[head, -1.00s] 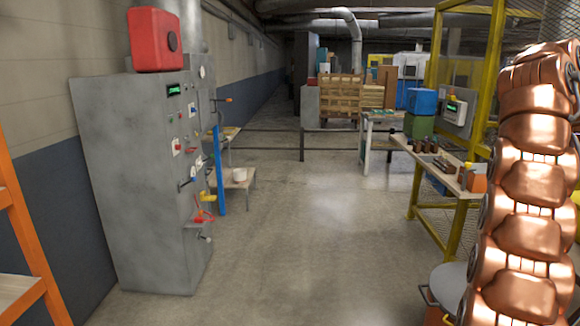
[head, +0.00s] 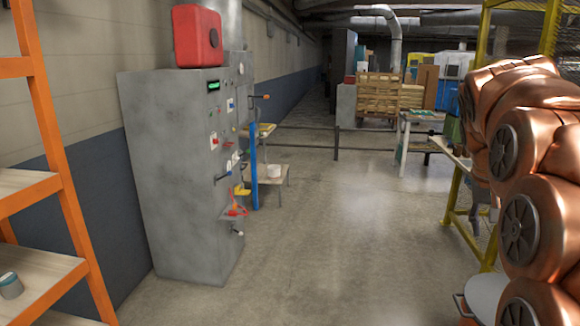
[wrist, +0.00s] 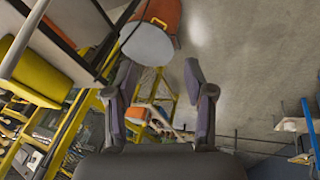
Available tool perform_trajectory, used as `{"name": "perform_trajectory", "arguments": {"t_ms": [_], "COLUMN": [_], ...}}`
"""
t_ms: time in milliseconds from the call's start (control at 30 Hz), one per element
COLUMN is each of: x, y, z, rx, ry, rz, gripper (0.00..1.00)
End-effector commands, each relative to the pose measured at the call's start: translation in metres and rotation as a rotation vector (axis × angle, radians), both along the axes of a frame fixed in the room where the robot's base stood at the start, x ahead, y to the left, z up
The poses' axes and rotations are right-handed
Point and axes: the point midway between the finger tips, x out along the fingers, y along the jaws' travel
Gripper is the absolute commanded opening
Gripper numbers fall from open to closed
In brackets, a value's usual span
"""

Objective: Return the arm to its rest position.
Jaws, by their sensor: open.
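My copper-coloured arm (head: 525,150) fills the right side of the head view, folded and bent near its top. My gripper (wrist: 160,100) shows in the wrist view with its two dark fingers spread wide apart. Nothing is between the fingers. The gripper does not show in the head view.
A grey machine cabinet (head: 175,170) with a red canister (head: 197,36) on top stands at the left. An orange-framed shelf (head: 70,215) is at the near left. A yellow frame (head: 452,205) stands behind my arm. The middle floor (head: 345,235) is clear.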

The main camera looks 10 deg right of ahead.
Motion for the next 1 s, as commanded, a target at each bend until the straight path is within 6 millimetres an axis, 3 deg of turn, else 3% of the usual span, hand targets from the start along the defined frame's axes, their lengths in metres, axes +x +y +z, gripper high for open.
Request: {"name": "perform_trajectory", "arguments": {"t_ms": [33,267,500,800,1000], "x": [-0.006,-0.039,-0.09,-0.174,-0.226], "y": [0.018,0.09,0.159,0.229,0.258], "z": [-0.008,-0.053,-0.1,-0.161,-0.194], "rx": [0.017,0.109,0.2,0.312,0.371], "ry": [0.013,0.091,0.164,0.264,0.323], "rz": [0.035,0.18,0.315,0.459,0.525], "gripper": [0.53,0.53,0.53,0.53,0.53]}}
